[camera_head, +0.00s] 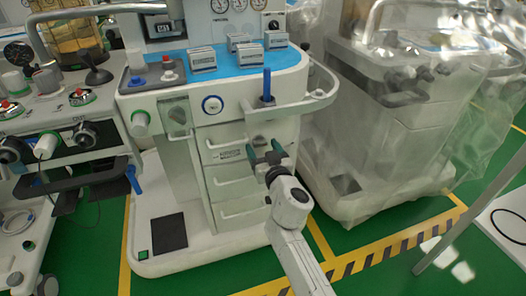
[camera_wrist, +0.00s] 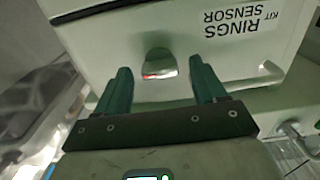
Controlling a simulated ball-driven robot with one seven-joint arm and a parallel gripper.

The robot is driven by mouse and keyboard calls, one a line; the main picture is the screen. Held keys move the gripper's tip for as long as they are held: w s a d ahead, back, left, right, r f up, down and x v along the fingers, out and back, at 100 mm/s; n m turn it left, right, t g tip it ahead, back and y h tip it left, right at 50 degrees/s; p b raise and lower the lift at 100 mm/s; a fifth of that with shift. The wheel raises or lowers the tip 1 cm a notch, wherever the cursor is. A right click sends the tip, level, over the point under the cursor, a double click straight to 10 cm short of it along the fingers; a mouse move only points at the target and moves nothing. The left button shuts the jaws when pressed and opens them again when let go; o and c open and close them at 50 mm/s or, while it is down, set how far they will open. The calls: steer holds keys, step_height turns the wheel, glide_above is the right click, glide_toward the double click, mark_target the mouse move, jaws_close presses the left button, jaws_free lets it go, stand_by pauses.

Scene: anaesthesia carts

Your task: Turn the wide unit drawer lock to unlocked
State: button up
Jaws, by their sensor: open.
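The drawer lock (camera_wrist: 160,62) is a small silvery knob with a red mark at its lower edge, on the white drawer front in the wrist view. My gripper (camera_wrist: 161,82) is open, its two green fingers reaching toward the drawer front on either side of the lock, with a gap to each. I cannot tell whether the fingertips touch the drawer front. In the head view my gripper (camera_head: 265,155) is in front of the top drawer (camera_head: 222,153) of the white cart, at the drawer's right part. The lock is mostly hidden there.
The drawer has a label reading "RINGS SENSOR KIT" (camera_wrist: 240,17), upside down in the wrist view. Handled drawers (camera_head: 232,188) lie below. A rail with a blue post (camera_head: 267,86) juts out above my gripper. A plastic-covered cart (camera_head: 385,130) stands close on the right.

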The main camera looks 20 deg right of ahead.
steer(key=c, duration=1.1)
steer(key=shift+o, duration=0.2)
steer(key=shift+n, duration=0.3)
steer(key=n, duration=0.8)
steer(key=shift+n+b, duration=0.35)
steer(key=shift+n, duration=0.05)
steer(key=n, duration=0.4)
steer(key=shift+n, duration=0.3)
steer(key=shift+f+n, duration=0.1)
steer(key=shift+n, duration=1.8)
